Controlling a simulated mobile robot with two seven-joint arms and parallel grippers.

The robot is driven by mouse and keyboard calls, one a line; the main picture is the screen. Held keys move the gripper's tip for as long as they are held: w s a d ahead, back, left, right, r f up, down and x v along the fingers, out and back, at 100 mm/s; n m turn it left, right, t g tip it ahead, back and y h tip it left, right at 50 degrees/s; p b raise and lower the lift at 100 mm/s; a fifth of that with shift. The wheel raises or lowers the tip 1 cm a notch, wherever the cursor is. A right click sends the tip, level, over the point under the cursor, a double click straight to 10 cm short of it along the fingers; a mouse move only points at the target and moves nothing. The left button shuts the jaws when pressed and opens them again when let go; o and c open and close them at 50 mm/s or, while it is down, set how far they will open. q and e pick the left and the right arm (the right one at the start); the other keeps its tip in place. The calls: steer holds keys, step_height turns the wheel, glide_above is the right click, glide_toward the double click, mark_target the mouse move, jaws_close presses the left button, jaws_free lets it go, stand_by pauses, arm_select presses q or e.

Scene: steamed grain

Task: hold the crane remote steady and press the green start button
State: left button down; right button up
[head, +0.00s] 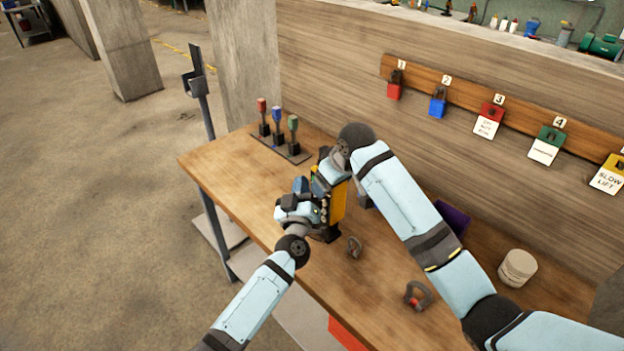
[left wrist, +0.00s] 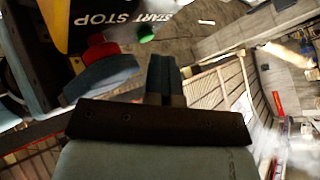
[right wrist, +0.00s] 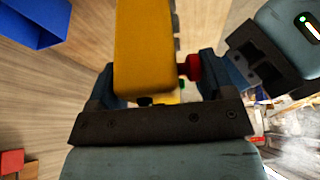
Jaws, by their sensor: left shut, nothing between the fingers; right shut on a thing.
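The yellow crane remote (head: 337,203) stands upright in a dark base on the workbench. In the right wrist view the remote (right wrist: 143,45) is between the fingers of my right gripper (right wrist: 158,78), which is shut on it from above. My left gripper (head: 305,187) is shut and empty at the button side of the remote. In the left wrist view the fingertips of my left gripper (left wrist: 162,65) are close to the green start button (left wrist: 146,33); I cannot tell whether they touch. The red button (left wrist: 98,52) sits beside it, near the START STOP lettering.
Three levers (head: 278,130) stand at the bench's back left. A shackle (head: 354,247) and another shackle (head: 418,295) lie in front. A pale round container (head: 517,268) is at right. Numbered padlocks and tags (head: 488,120) hang on the wall board.

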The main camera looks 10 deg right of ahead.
arm_select(q)
steer(key=shift+w+d+r, duration=0.15)
steer(key=shift+w+d, duration=0.05)
steer(key=shift+d, duration=0.35)
steer(key=shift+w+d+r, duration=0.1)
steer(key=shift+w+d, duration=0.05)
steer(key=shift+d, duration=0.35)
stand_by(0.8)
steer(key=shift+s+a, duration=0.1)
steer(key=shift+s+a+r, duration=0.15)
steer(key=shift+s+a, duration=0.55)
steer(key=shift+s+a+f, duration=0.1)
steer(key=shift+s+a, duration=0.3)
steer(key=shift+a, duration=0.4)
steer(key=shift+s+a+f, duration=0.1)
steer(key=shift+s+a, duration=0.35)
steer(key=shift+a, duration=0.35)
steer(key=shift+s+a, duration=0.4)
steer(key=shift+a, duration=0.4)
stand_by(1.8)
steer(key=s+a, duration=0.2)
steer(key=a, duration=0.1)
steer(key=shift+a+f, duration=0.2)
steer(key=shift+a, duration=0.05)
steer(key=shift+w+d, duration=0.1)
steer(key=shift+d, duration=0.05)
